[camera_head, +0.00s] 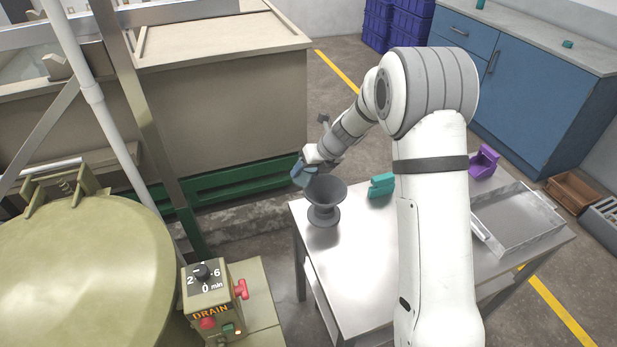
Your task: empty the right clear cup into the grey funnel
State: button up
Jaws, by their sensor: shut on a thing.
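The grey funnel (325,213) stands upright on the metal table, near its far left corner. My gripper (311,163) is above the funnel's far left rim. It is shut on a small bluish, see-through cup (303,176), which looks tilted. The cup is just above and left of the funnel's mouth; I cannot tell whether it touches the rim. What is inside the cup and inside the funnel is too small to tell. No other clear cup shows; my arm hides part of the table.
A teal holder (381,185) stands right of the funnel, and a purple holder (484,162) is beyond my arm. A metal tray (520,222) lies at the table's right. A green drum (80,265) and a DRAIN control box (213,300) are at left. The table's front left is clear.

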jog(key=shift+w+d+f+m+g+y+b, duration=0.15)
jog(key=shift+f+y+b, duration=0.4)
jog(key=shift+b, duration=0.75)
jog(key=shift+s+f+m+g+y+b, duration=0.1)
jog(key=shift+f+m+g+y+b, duration=0.15)
jog(key=shift+y+b, duration=0.85)
jog(key=shift+w+d+f+m+g+y+b, duration=0.15)
jog(key=shift+f+y+b, duration=0.25)
jog(key=shift+b, duration=1.15)
jog(key=y+b, duration=0.2)
jog(key=b, duration=0.1)
jog(key=f+m+g+y+b, duration=0.1)
jog(key=b, duration=0.2)
jog(key=y+b, duration=0.2)
jog(key=b, duration=0.1)
jog(key=shift+w+d+f+m+y, duration=0.15)
jog(key=shift+d+m+y, duration=0.1)
jog(key=shift+d+y, duration=0.15)
jog(key=shift+r+y+p, duration=0.25)
jog(key=shift+r+p, duration=0.3)
jog(key=shift+p, duration=0.15)
jog(key=y+p, duration=0.1)
jog(key=m+y+p, duration=0.1)
jog(key=shift+w+d+r+p, duration=0.1)
jog(key=shift+d+r+p, duration=0.05)
jog(key=shift+d+p, duration=0.2)
jog(key=shift+w+d+m+y+p, duration=0.15)
jog(key=shift+m+y+p, duration=0.35)
jog(key=shift+y, duration=0.6)
jog(key=shift+d, duration=0.1)
